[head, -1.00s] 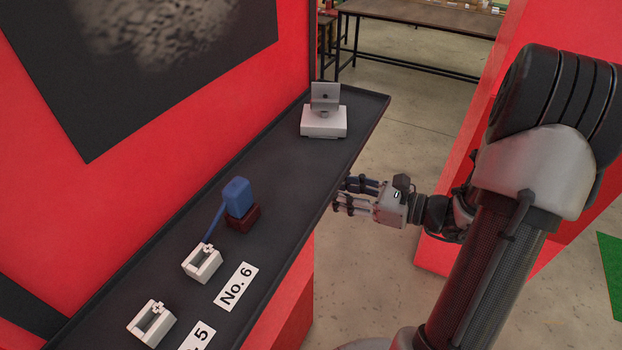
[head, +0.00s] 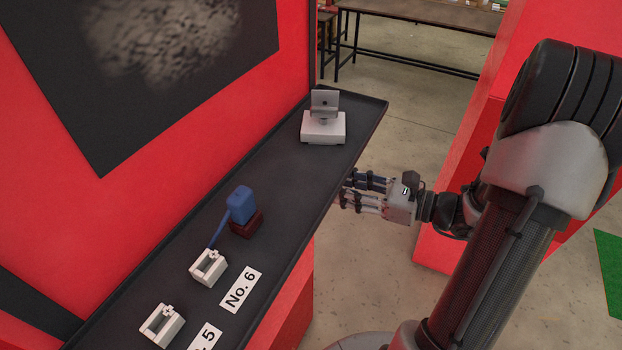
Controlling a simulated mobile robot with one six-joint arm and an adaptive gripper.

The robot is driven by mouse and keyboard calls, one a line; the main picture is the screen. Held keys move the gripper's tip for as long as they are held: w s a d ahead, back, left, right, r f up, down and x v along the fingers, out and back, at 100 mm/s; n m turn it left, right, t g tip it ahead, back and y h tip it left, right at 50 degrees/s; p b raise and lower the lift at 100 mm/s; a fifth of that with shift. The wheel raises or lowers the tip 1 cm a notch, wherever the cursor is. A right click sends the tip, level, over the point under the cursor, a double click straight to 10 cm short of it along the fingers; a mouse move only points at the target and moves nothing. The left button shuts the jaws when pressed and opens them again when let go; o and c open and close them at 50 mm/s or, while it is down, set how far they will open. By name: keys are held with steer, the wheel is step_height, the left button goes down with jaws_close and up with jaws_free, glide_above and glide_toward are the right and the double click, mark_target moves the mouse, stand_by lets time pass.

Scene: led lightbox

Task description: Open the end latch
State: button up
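A white box with an upright grey plate (head: 324,104) on top stands at the far end of the dark shelf (head: 285,165). Nearer along the shelf is a blue block (head: 240,204) on a dark red base, with a thin blue bar slanting down from it to a white bracket (head: 208,267). Which of these is the end latch, I cannot tell. My gripper (head: 348,191) is beside the shelf's right edge, its fingers extended toward the left and apart, with nothing seen between them. Its fingertips overlap the shelf edge in the picture; contact cannot be told.
Another white bracket (head: 162,326) and a label "No. 6" (head: 240,289) are on the near shelf. A red wall with a dark panel rises behind it. A red block (head: 450,245) stands behind my arm at right. Bare shelf lies between the blue block and the white box.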

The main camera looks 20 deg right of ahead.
steer(key=shift+s+d+r, duration=0.15)
steer(key=shift+r, duration=0.35)
steer(key=shift+r+p, duration=0.1)
steer(key=shift+p, duration=0.25)
steer(key=shift+s+d+r+p, duration=0.15)
steer(key=shift+s+r+p, duration=0.05)
steer(key=shift+r+p, duration=0.65)
steer(key=o, duration=1)
steer(key=shift+f, duration=0.1)
steer(key=shift+c, duration=0.2)
steer(key=shift+p+v, duration=0.45)
steer(key=shift+v, duration=1.6)
